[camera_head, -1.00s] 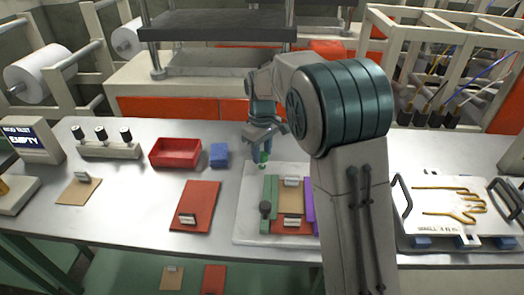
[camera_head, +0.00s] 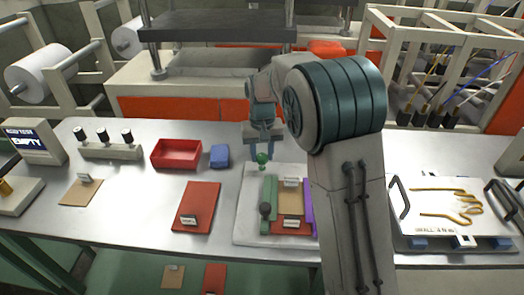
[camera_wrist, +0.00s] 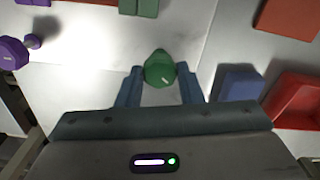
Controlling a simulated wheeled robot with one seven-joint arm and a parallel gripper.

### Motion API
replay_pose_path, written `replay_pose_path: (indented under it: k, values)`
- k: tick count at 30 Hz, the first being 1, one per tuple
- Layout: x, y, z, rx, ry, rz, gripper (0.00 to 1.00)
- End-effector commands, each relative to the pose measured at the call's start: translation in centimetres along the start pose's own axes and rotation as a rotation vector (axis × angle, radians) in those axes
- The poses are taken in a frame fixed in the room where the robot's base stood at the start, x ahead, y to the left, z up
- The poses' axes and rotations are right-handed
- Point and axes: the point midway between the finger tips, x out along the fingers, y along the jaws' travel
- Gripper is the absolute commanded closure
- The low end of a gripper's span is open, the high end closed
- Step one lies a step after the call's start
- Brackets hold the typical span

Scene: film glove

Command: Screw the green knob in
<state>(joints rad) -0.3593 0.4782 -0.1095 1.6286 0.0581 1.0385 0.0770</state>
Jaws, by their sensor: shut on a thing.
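The green knob (camera_head: 262,158) stands at the back left of the white plate (camera_head: 249,225), just behind a green bar (camera_head: 270,188). In the wrist view the round knob (camera_wrist: 160,70) has a small pale mark and sits between my fingertips. My gripper (camera_head: 263,152) is shut on it, with one finger on each side (camera_wrist: 160,84). The knob's underside and any thread are hidden. The green bar also shows at the top of the wrist view (camera_wrist: 148,7).
A blue block (camera_head: 220,156) and a red bin (camera_head: 176,154) stand left of my gripper. A dark knob (camera_head: 265,208) stands at the green bar's front end, and a purple bar (camera_head: 309,192) lies to the right. A purple knob (camera_wrist: 12,52) shows in the wrist view.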

Motion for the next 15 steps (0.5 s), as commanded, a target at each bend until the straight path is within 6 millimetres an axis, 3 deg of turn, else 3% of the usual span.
replay_pose_path:
  k: [15]
  values:
    - [-0.20, -0.03, -0.03, 0.489, 0.001, -0.001, 0.90]
